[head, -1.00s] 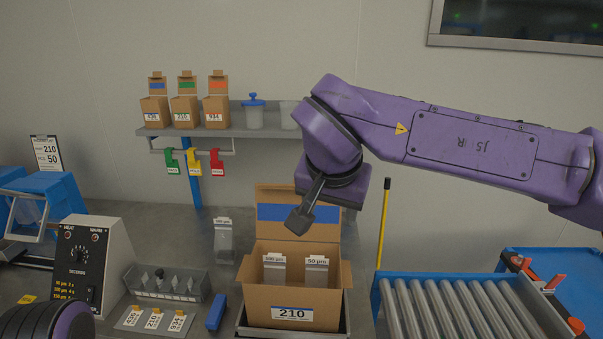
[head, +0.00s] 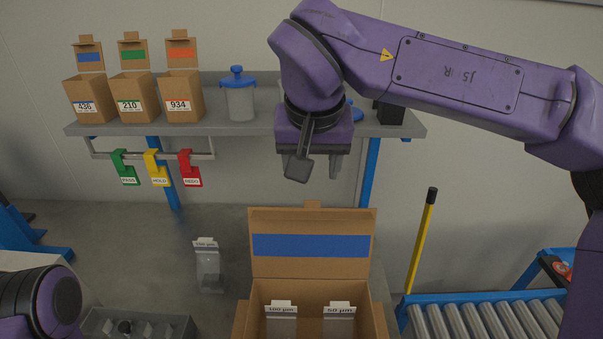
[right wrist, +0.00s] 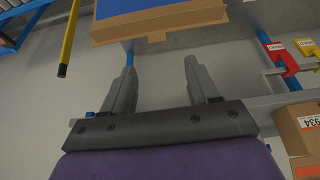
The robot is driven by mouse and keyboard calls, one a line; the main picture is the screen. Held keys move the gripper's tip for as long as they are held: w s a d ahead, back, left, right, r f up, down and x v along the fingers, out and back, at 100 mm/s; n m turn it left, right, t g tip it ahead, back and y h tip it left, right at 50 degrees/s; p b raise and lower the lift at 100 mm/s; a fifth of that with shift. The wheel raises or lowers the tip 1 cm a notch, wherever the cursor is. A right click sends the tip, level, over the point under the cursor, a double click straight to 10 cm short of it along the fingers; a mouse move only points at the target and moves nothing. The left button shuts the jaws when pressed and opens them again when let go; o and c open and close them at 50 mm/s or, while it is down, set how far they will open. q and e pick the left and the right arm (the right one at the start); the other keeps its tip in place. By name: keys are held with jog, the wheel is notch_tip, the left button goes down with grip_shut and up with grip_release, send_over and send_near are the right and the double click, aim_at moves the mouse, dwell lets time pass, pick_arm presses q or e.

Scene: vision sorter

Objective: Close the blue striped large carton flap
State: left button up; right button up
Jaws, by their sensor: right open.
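The large carton (head: 262,295) stands open on the bench at the bottom of the head view. Its flap (head: 312,268), with a blue stripe (head: 312,246), stands upright at the carton's back edge. Two bags labelled 100 µm (head: 281,322) and 50 µm (head: 339,322) are inside. My right gripper (head: 315,178) is open and empty, above the flap's top edge and apart from it. In the right wrist view, the gripper (right wrist: 160,75) has its fingers spread, with the flap (right wrist: 165,22) beyond the fingertips. My left arm shows at the lower left; its gripper is out of view.
A shelf (head: 240,122) behind holds several small cartons and a blue-lidded jar (head: 238,95). Coloured tags hang from a rail (head: 150,155) below it. A labelled bag (head: 208,268) stands left of the carton. A roller conveyor (head: 475,318) and yellow pole (head: 421,240) are at right.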

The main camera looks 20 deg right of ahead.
send_near(313, 203)
notch_tip(313, 203, down, 3)
jog(key=w+f, duration=0.3)
jog(key=f, duration=0.1)
jog(key=shift+w+d, duration=0.15)
jog(key=shift+d, duration=0.2)
jog(key=shift+s, duration=0.4)
jog(key=shift+w+f, duration=0.1)
jog(key=shift+w, duration=0.1)
grip_shut()
pick_arm(q)
jog(key=shift+s+r, duration=0.15)
jog(key=shift+r, duration=0.1)
pick_arm(e)
jog(key=shift+s, duration=0.1)
